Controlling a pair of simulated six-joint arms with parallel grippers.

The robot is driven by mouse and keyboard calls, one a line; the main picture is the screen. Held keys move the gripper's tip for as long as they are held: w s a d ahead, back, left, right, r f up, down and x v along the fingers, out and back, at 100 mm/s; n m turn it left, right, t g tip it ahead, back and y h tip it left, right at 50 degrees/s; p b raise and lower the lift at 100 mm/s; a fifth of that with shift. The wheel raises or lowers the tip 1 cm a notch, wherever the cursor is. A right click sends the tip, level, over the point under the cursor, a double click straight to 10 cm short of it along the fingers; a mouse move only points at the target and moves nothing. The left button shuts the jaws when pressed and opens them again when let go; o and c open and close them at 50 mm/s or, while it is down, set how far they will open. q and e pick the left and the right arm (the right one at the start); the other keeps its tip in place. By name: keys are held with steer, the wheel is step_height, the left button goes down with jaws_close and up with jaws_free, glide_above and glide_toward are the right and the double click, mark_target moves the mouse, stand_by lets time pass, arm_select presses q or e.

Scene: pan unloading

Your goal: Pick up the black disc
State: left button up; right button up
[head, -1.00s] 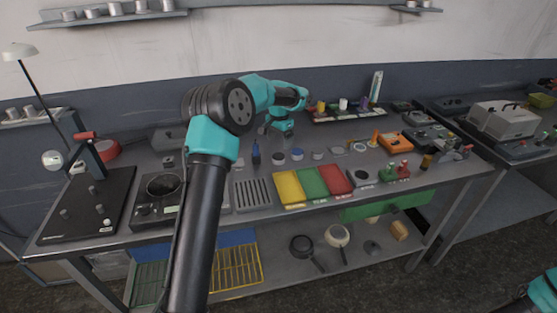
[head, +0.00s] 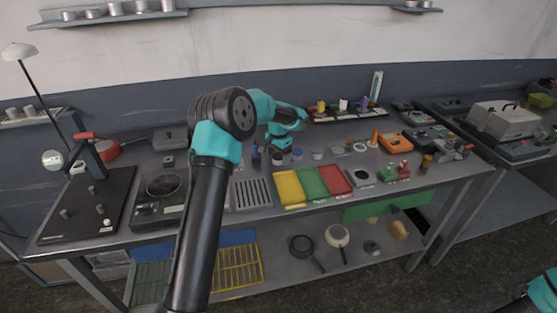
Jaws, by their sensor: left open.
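The black disc (head: 278,160) lies on the workbench, behind the yellow tray, at the left end of a row of small round pieces. It is small and partly covered by my gripper. My left gripper (head: 279,151) points down right over the disc, with its fingers close around or just above it; whether they touch it I cannot tell. It is open. A bluish disc (head: 297,154) and a grey disc (head: 318,154) lie to the right. Only a teal part of my right arm shows at the lower right; its gripper is out of view.
A dark blue upright object (head: 255,154) stands just left of my left gripper. Yellow (head: 290,188), green (head: 313,182) and red (head: 335,179) trays lie in front. A rack with colored pieces (head: 345,110) stands behind. An orange device (head: 395,143) is further right.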

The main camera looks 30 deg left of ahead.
arm_select(q)
steer(key=shift+f, duration=0.45)
steer(key=c, duration=1.1)
